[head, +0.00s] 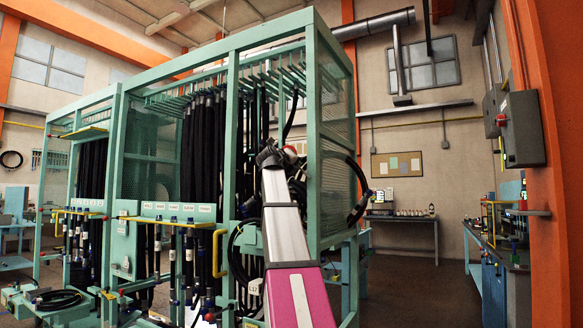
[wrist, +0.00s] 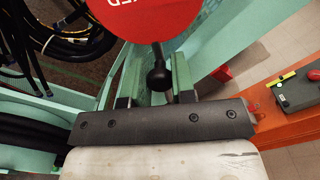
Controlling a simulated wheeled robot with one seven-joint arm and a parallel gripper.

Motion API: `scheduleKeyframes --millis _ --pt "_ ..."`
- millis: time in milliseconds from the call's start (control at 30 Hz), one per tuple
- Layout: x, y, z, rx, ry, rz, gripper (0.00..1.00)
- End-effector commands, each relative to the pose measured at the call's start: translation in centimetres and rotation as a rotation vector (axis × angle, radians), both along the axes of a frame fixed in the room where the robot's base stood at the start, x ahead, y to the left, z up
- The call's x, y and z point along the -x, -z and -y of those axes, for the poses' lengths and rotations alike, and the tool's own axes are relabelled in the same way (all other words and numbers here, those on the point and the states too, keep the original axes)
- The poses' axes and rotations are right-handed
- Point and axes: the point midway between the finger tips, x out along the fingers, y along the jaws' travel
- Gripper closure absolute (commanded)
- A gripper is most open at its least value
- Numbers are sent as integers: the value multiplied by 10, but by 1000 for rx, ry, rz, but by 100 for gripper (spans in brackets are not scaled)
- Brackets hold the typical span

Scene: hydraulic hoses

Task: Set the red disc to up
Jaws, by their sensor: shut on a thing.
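The red disc (wrist: 152,14) fills the top middle of the wrist view, cut off by the frame edge, with part of a white word on it. My gripper is shut on this knob and stem; the exact contact is partly hidden. In the head view my gripper (head: 270,157) is at the front right of the green frame, and a small part of the red disc (head: 290,150) shows beside it.
The green steel frame (head: 232,120) holds rows of hanging black hoses (head: 204,150). Looped black hoses (wrist: 75,35) show at upper left in the wrist view. An orange column (head: 550,150) with a grey switch box (head: 522,130) stands at right. Floor right of the frame looks clear.

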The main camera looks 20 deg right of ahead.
Motion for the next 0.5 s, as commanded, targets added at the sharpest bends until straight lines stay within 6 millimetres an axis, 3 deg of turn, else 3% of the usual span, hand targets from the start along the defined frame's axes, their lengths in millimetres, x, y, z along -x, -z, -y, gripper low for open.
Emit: scheduleKeyframes --millis 167,200,267,300,500 --pt "2 0 1 4 5 -4 100" --pt "2 0 1 4 5 -4 72" --pt "1 0 1 3 4 -4 53" --pt "1 0 1 3 4 -4 49" --pt "1 0 0 3 2 -3 49"
